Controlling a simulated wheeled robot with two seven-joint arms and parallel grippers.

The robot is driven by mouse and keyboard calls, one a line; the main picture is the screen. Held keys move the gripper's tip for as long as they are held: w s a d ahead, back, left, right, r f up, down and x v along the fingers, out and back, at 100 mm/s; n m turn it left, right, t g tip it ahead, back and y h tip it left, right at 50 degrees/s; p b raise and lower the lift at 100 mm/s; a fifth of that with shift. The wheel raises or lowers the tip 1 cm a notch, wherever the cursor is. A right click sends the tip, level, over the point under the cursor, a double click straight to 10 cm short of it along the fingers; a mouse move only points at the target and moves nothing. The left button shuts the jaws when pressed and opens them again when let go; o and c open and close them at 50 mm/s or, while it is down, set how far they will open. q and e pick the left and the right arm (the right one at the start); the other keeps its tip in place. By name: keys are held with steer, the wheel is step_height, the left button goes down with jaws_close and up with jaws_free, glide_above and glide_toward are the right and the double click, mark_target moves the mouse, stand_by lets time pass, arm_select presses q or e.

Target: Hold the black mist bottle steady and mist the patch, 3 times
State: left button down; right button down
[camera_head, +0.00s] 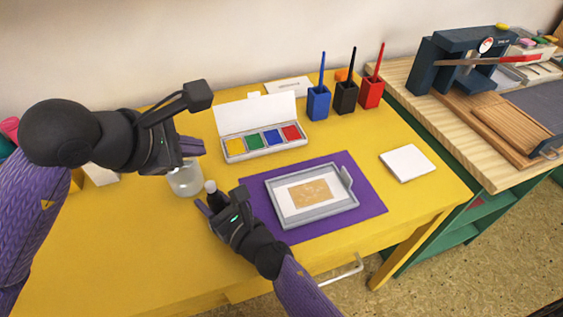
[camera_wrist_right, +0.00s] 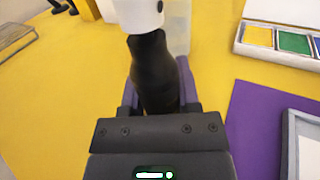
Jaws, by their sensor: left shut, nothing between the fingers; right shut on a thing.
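The black mist bottle (camera_head: 214,197) stands upright at the left of the purple mat. My right gripper (camera_head: 207,208) is shut on its body. In the right wrist view, the black bottle (camera_wrist_right: 154,75) is between the fingers, with its white top (camera_wrist_right: 138,14) above them. My left gripper (camera_head: 196,147) is shut and empty, above and behind the bottle and apart from it. The tan patch (camera_head: 310,193) lies on a white sheet in a grey tray (camera_head: 283,219), to the right of the bottle.
The purple mat (camera_head: 362,204) lies under the tray. A clear jar (camera_head: 185,181) stands just behind the bottle. A four-colour inkpad box (camera_head: 262,141) is at the back. Blue, black and red holders (camera_head: 318,104) stand farther right. A white pad (camera_head: 407,162) lies at right.

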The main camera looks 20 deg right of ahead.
stand_by(0.3)
steer(key=shift+c, duration=1.3)
jaws_free()
steer(key=v, duration=1.2)
steer(key=shift+f, duration=0.1)
